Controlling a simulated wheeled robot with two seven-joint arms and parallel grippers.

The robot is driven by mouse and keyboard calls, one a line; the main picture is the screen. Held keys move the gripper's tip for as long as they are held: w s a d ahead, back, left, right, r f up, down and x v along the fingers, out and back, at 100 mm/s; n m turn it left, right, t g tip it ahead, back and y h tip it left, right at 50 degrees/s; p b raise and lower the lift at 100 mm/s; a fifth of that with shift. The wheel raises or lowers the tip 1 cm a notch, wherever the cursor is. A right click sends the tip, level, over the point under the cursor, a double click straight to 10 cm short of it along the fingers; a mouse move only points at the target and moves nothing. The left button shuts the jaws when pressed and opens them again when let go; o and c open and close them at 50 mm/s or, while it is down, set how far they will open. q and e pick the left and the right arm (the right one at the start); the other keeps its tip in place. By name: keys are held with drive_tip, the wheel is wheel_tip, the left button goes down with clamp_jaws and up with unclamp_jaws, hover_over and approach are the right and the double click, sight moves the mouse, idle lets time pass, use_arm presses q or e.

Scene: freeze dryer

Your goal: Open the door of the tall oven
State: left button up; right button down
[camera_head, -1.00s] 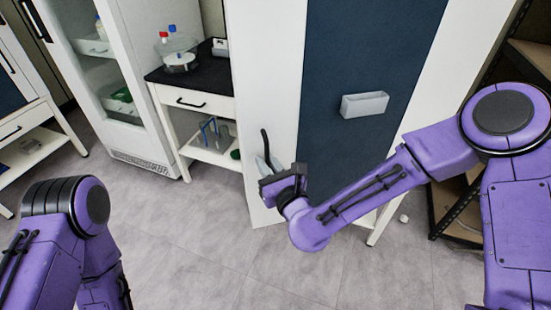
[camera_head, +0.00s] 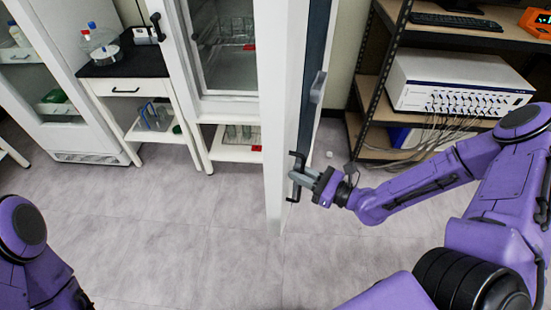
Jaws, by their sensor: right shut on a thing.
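The tall oven (camera_head: 182,60) stands at the upper middle, its interior (camera_head: 228,45) with glass shelves in view. Its door (camera_head: 275,190) is swung wide and seen nearly edge-on, with the white edge toward me. The dark handle (camera_head: 294,192) is on the door's right side, low down. My right gripper (camera_head: 308,177) is shut on the handle, its arm coming from the right. My left arm shows at the lower left; its gripper is out of view.
A shelf rack (camera_head: 368,85) with a white instrument (camera_head: 455,80) and cables stands right of the door. A black-topped side table (camera_head: 120,65) and a glass-door cabinet (camera_head: 38,90) stand at the left. The grey floor (camera_head: 190,245) in front is clear.

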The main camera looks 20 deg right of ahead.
use_arm(q)
wheel_tip(320, 180, up, 4)
drive_tip(key=shift+s+d+f+p, duration=0.15)
drive_tip(key=shift+f+p, duration=0.1)
drive_tip(key=shift+p, duration=0.9)
use_arm(e)
drive_tip(key=s+d, duration=0.3)
drive_tip(key=d, duration=0.1)
drive_tip(key=shift+s+d, duration=0.35)
drive_tip(key=c, duration=1.3)
unclamp_jaws()
drive_tip(key=shift+o, duration=0.2)
use_arm(q)
drive_tip(key=shift+r+p, duration=0.3)
drive_tip(key=shift+p, duration=0.05)
use_arm(e)
drive_tip(key=v, duration=1)
drive_tip(key=shift+s+d, duration=0.25)
